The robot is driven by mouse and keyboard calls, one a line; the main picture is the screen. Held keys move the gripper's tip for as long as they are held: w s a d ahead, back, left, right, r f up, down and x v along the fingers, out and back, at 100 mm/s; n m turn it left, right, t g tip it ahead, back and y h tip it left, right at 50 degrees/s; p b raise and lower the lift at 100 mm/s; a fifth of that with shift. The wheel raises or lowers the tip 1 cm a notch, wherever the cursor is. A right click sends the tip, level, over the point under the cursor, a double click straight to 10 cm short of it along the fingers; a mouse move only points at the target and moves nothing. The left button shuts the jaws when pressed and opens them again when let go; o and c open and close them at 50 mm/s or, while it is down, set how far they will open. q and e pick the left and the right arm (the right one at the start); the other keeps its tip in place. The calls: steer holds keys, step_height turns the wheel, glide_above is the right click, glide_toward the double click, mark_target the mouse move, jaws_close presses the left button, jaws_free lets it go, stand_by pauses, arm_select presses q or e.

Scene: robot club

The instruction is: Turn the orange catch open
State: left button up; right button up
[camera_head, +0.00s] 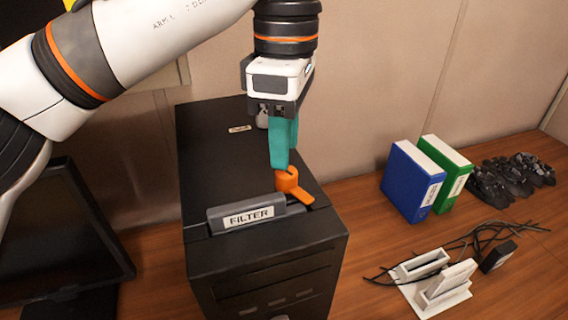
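The orange catch (292,187) sits on top of the black computer case (210,150), at the right end of a grey bar labelled FILTER (247,215). Its lever points toward the lower right, off the line of the bar. My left gripper (281,163) points down right over the catch, its teal fingertips at the catch's upper knob. The fingers overlap in this view, so I cannot tell whether they are open or closed on the knob. My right gripper is not in view.
A dark monitor (62,235) stands left of the case. To the right are a blue binder (408,183), a green binder (445,168), black game controllers (510,176) and a white dock (437,284) with cables. The wall is close behind. Wooden desk between case and binders is clear.

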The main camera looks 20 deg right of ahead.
mark_target(294, 184)
arm_select(q)
steer(key=shift+f, duration=2.25)
steer(key=shift+c, duration=0.2)
steer(key=c, duration=0.7)
steer(key=shift+o, duration=0.2)
